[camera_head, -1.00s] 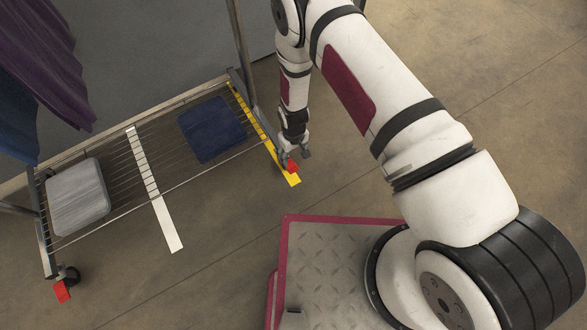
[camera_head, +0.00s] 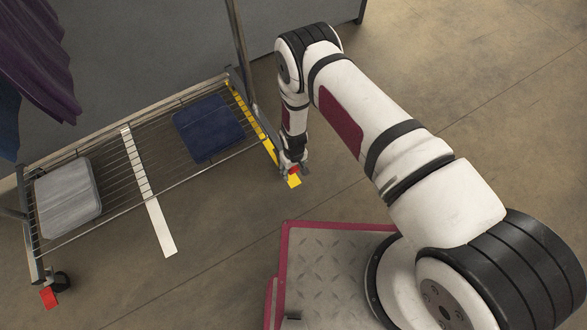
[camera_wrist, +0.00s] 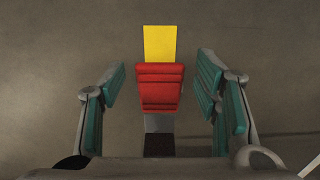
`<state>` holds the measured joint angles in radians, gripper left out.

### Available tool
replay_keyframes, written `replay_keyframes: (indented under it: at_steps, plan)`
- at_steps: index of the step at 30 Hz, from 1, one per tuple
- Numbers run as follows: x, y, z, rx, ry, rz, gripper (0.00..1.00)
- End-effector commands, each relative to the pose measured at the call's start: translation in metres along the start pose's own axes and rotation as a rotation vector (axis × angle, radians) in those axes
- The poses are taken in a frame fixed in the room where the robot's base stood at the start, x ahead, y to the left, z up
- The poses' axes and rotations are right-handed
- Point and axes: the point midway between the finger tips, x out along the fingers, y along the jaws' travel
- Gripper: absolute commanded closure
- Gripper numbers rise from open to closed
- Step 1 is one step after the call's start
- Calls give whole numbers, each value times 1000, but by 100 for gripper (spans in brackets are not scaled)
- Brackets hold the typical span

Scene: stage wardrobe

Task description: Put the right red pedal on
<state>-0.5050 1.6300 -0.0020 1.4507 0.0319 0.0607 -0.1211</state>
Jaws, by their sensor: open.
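The right red pedal (camera_wrist: 160,86) shows in the wrist view between the two fingers of my open gripper (camera_wrist: 161,92), with a gap on each side. In the head view the same pedal (camera_head: 293,171) is a small red patch at the rack's front right corner, partly hidden by my gripper (camera_head: 294,168). A yellow strip (camera_wrist: 159,43) lies under and beyond the pedal. The left red pedal (camera_head: 48,298) sits by a black caster at the rack's left end. The right caster itself is mostly hidden.
The wire rack shelf (camera_head: 165,165) holds a grey folded item (camera_head: 68,198) and a blue folded item (camera_head: 208,128). A white strip (camera_head: 150,195) crosses it. Dark clothes (camera_head: 40,55) hang at upper left.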

Motion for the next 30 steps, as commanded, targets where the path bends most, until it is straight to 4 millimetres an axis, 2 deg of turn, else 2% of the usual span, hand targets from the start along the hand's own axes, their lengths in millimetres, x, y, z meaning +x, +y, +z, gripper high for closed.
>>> replay_keyframes:
  at_steps: [6, 12, 22, 30]
  plan:
    - [0, 0, 0, 0, 0, 0, 46]
    - [0, 0, 0, 0, 0, 0, 91]
    - [0, 0, 2, 2, 29, 0, 92]
    - [3, 0, 7, 3, 173, -1, 92]
